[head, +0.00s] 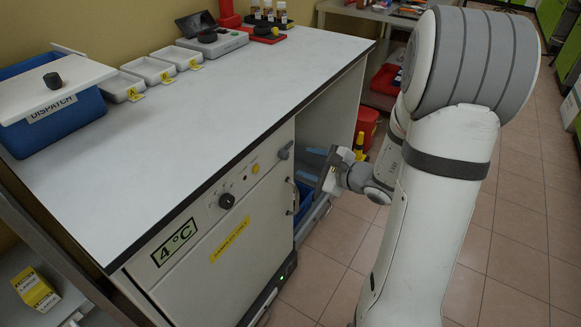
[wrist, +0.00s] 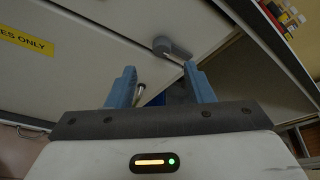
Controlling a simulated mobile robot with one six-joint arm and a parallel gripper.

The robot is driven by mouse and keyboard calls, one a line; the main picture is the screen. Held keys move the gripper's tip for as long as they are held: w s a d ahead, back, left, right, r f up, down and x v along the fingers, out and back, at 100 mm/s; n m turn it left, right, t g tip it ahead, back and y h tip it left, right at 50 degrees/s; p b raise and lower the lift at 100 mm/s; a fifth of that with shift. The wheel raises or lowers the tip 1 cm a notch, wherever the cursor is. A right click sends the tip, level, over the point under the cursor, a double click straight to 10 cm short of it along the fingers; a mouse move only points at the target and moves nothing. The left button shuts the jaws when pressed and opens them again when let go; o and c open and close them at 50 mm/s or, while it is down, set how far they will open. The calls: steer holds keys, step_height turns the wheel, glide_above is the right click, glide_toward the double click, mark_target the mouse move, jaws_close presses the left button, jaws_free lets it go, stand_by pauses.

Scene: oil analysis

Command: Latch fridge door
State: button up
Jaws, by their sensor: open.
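The white fridge door (head: 228,250) is under the counter and looks about flush with the front; I cannot tell if it is fully closed. A grey latch (head: 285,151) sits at its upper right corner. The latch also shows in the wrist view (wrist: 172,48), just beyond my fingertips, its lever pointing towards the right finger. A thin metal door handle (head: 293,196) is below the latch; in the wrist view it is partly hidden by the left finger. My gripper (head: 330,178) is open and empty, with blue fingers (wrist: 160,68), to the right of the door front. Contact with the latch is not clear.
The countertop (head: 200,120) overhangs the fridge. Right of the fridge is an open bay with blue bins (head: 304,200). A red container (head: 367,122) stands further back. A dial (head: 226,201) and a yellow button (head: 255,168) are on the front. The tiled floor (head: 335,235) is clear.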

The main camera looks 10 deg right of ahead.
mark_target(288, 156)
steer(key=x, duration=0.7)
steer(key=shift+w+f+b, duration=0.15)
steer(key=shift+w+b, duration=0.2)
steer(key=shift+w, duration=0.1)
steer(key=c, duration=1)
